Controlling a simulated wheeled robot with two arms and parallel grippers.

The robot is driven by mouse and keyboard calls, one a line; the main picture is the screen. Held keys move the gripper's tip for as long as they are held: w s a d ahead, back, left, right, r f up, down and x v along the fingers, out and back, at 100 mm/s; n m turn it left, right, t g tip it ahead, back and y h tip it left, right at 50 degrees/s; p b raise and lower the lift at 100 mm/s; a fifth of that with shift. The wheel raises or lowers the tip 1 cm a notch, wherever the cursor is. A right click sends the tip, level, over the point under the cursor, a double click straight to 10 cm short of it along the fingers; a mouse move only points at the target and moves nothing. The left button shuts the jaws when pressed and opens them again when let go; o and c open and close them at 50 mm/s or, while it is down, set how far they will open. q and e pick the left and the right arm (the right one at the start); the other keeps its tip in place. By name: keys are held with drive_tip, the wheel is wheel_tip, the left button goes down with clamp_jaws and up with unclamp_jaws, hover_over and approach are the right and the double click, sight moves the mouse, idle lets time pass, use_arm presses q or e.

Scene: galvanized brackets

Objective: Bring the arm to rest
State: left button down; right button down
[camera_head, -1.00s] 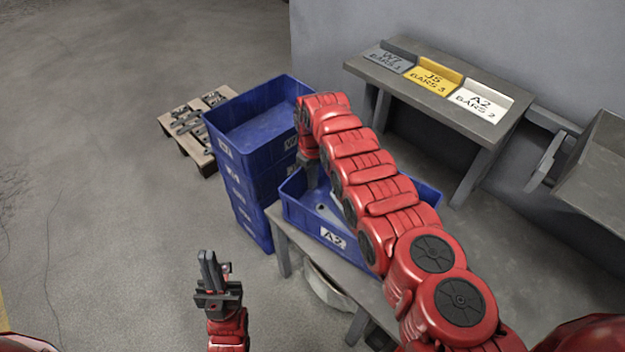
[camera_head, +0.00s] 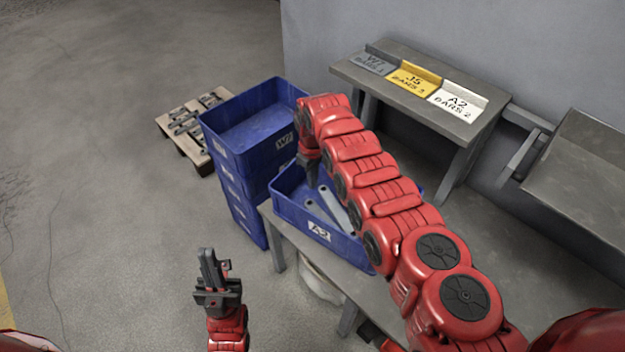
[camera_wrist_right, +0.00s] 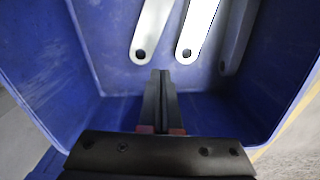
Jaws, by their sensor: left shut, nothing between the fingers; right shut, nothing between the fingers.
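My right arm reaches from the lower right over the blue A2 crate (camera_head: 345,247) on the grey table. My right gripper (camera_head: 312,180) points down at the crate, partly hidden by my own arm. In the right wrist view the right gripper (camera_wrist_right: 161,75) is shut and empty, over the crate. Several grey metal bars lie in the crate, among them a light bar (camera_wrist_right: 196,28) and another beside it (camera_wrist_right: 151,30). The fingertips show just short of the bar ends, with no bar between them. My left gripper (camera_head: 209,262) is shut and empty, upright above the floor.
A stack of blue crates (camera_head: 232,150) stands left of the A2 crate, with a pallet (camera_head: 190,138) of brackets behind. A grey bench (camera_head: 450,122) with grey, yellow and white labelled holders stands by the wall. The floor at left is clear.

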wheel_tip(320, 180, up, 8)
drive_tip(key=p, duration=0.1)
drive_tip(key=shift+a+f, duration=0.15)
drive_tip(key=shift+f, duration=0.05)
